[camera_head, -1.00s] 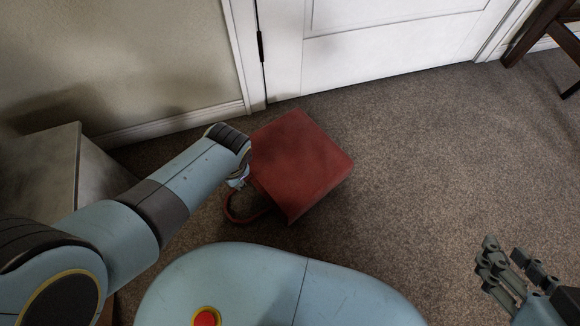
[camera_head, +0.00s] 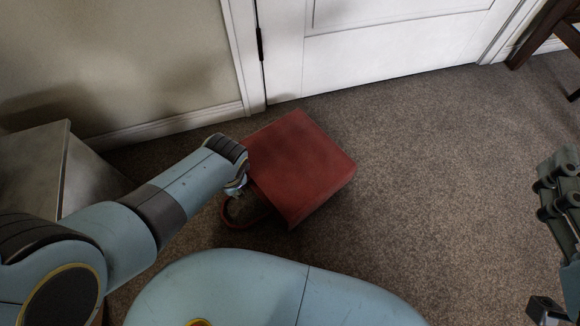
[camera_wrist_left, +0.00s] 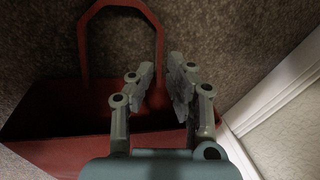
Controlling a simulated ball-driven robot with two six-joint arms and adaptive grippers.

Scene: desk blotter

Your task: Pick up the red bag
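The red bag (camera_head: 300,168) sits on the carpet in front of the door in the head view, with its loop handle (camera_head: 228,212) on the near left side. My left gripper (camera_head: 236,186) is at the bag's left edge, mostly hidden by its own wrist. In the left wrist view, the fingers of my left gripper (camera_wrist_left: 163,78) are apart, pointing at the bag (camera_wrist_left: 60,110). One leg of the handle (camera_wrist_left: 121,5) runs down by the fingertips; I cannot tell if they touch it. My right gripper (camera_head: 553,250) is open and empty at the right edge.
A grey cabinet (camera_head: 33,165) stands at the left by the wall. A white door (camera_head: 380,50) and baseboard (camera_head: 165,128) are behind the bag. Brown furniture legs (camera_head: 540,35) are at the top right. The carpet (camera_head: 430,170) right of the bag is clear.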

